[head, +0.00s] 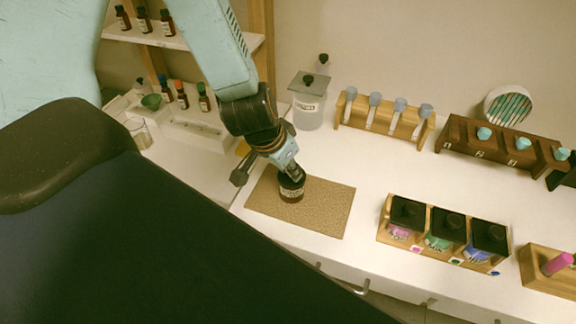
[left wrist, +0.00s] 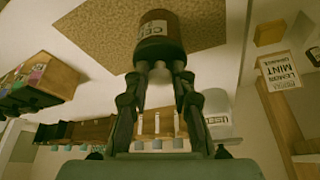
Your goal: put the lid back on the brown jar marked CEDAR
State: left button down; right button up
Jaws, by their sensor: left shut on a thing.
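The brown jar marked CEDAR (head: 291,194) stands upright on the cork mat (head: 328,215). In the left wrist view the jar (left wrist: 155,25) shows a pale label, partly legible as "CE". Its dark lid (left wrist: 159,53) is at the jar's mouth; I cannot tell whether it is fully seated. My left gripper (head: 295,174) points down from above, shut on the lid. Its fingertips also show in the left wrist view (left wrist: 159,72), close together at the lid's top. My right gripper is not in view.
A clear canister with a grey top (head: 308,110) stands behind the mat. A wooden rack of vials (head: 382,120) is at the back. Black-lidded boxes in a wooden tray (head: 386,231) stand to the right. Small bottles (head: 204,100) are at the left. The mat's right part is clear.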

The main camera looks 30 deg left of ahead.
pick_arm(q)
jog(key=shift+w, duration=0.1)
jog(key=c, duration=1)
grip_release()
jog(key=shift+c, duration=0.2)
jog(key=o, duration=0.5)
jog(key=shift+c, duration=0.2)
jog(key=shift+r, duration=0.1)
jog(key=shift+r+p, duration=3.45)
jog(key=shift+p, duration=0.4)
